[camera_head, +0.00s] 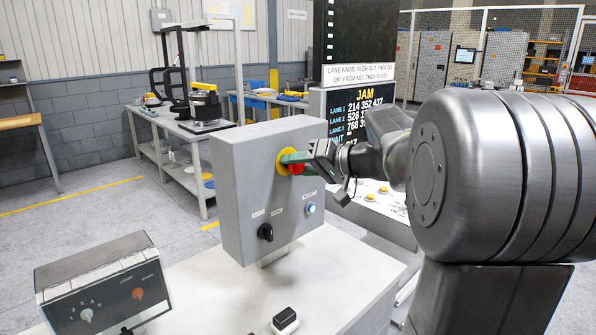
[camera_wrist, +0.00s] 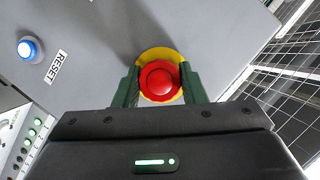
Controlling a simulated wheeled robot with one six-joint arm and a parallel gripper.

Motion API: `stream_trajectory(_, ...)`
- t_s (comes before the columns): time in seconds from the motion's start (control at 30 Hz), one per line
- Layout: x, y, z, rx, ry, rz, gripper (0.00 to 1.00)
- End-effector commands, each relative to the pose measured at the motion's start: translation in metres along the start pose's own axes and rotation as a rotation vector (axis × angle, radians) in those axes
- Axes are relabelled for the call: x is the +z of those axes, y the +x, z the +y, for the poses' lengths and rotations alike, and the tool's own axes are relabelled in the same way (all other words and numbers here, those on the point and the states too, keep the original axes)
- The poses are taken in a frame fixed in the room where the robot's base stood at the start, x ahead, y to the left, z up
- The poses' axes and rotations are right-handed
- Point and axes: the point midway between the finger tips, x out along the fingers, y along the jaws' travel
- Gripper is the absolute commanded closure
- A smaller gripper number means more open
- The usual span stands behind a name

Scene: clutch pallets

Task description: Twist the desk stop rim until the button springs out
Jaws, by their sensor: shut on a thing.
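The desk stop is a red mushroom button (camera_wrist: 160,80) on a round yellow plate (camera_wrist: 158,56), on the front of a grey control box. In the head view the red button (camera_head: 296,169) and yellow plate (camera_head: 282,161) show near the box's upper right. My gripper (camera_wrist: 160,88) has its two green fingers on either side of the red rim, shut on it. In the head view my gripper (camera_head: 294,160) reaches in from the right and partly covers the button. I cannot tell from these frames whether the button is in or out.
The grey box (camera_head: 232,200) also carries a black selector knob (camera_head: 265,232) and a lit blue reset button (camera_head: 310,208). A smaller panel (camera_head: 105,285) stands at the front left. A black-topped switch (camera_head: 285,320) sits on the white desk.

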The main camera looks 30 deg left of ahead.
Motion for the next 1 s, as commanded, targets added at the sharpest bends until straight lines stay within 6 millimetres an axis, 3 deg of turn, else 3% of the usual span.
stream_trajectory(0.4,0.0002,0.0001,0.0017,-0.095,0.233,0.001,0.85)
stream_trajectory(1.0,-0.0001,-0.0001,0.0008,-0.120,0.291,0.000,0.85)
